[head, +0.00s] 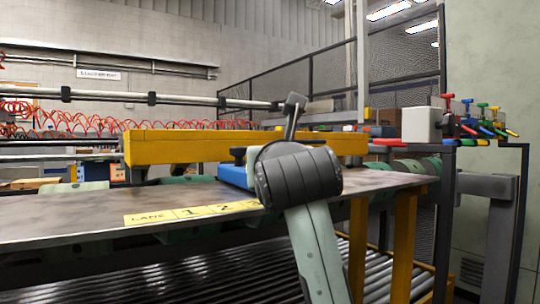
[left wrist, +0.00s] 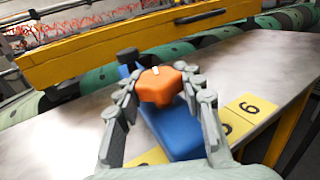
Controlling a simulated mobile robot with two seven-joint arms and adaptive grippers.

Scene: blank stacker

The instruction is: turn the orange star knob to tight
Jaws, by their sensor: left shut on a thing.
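The orange star knob (left wrist: 158,88) sits on a blue block (left wrist: 178,133) in the left wrist view, with a small pale mark on its top. My left gripper (left wrist: 161,80) has its fingers on either side of the knob and is shut on it. In the head view, my left arm's dark wrist hides the knob and the fingers. Part of the blue block (head: 233,175) shows to the left of that wrist, on the metal table (head: 80,215). My right gripper is in neither view.
A yellow beam (head: 180,146) runs across behind the block, with green rollers behind the table. Yellow numbered lane labels (head: 190,213) lie along the table's front edge. A white box (head: 421,124) and several coloured-handled tools stand at the right.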

